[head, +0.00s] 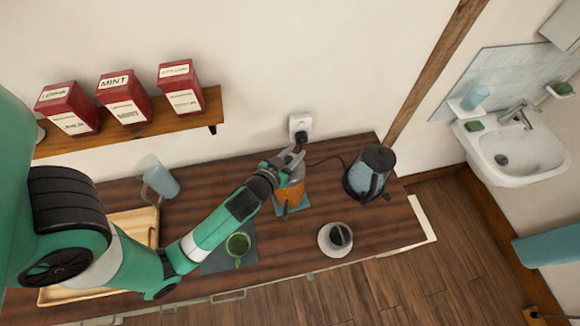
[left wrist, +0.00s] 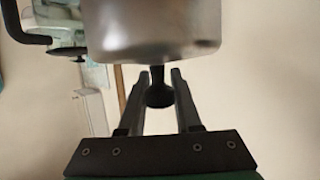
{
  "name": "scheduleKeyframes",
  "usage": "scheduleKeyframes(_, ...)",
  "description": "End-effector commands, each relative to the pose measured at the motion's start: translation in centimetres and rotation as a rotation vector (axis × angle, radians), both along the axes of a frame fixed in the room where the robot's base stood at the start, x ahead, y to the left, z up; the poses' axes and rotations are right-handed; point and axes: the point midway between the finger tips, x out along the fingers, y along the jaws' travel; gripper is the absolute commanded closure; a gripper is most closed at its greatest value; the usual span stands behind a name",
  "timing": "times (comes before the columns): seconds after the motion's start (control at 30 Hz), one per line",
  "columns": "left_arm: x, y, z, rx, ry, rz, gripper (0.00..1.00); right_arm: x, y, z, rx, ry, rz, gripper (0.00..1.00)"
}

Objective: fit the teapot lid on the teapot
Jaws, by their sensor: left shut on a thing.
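The amber teapot (head: 291,192) stands on a small green mat (head: 304,206) near the back of the dark wooden counter. My left gripper (head: 291,160) is directly over the teapot's top, coming in from the left. In the left wrist view, the left gripper (left wrist: 160,80) is shut on the black knob (left wrist: 159,92) of the metallic teapot lid (left wrist: 152,30). The lid is cut off by that picture's edge. In the head view the fingers hide most of the lid, and I cannot tell whether it touches the teapot's rim. My right gripper is not in view.
A kettle (head: 369,173) stands close to the teapot's right, its cable running to the wall socket (head: 300,127). A cup on a saucer (head: 322,245) is in front. A green mug (head: 238,246), a glass jug (head: 160,182) and a wooden tray (head: 146,222) are to the left.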

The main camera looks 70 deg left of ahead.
Motion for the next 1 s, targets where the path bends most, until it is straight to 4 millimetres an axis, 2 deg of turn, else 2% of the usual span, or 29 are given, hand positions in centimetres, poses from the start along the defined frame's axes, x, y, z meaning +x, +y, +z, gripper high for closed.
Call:
scheduleKeyframes(0.43,0.0,0.1,-0.5,0.001,0.0,0.0,1.0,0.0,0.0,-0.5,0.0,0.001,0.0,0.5)
scheduleKeyframes(0.8,0.0,0.0,-4.2,0.001,0.001,0.0,1.0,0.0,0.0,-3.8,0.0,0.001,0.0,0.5)
scheduleKeyframes(1.0,0.0,0.1,-5.4,0.001,0.0,0.0,1.0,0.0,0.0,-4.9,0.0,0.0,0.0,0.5)
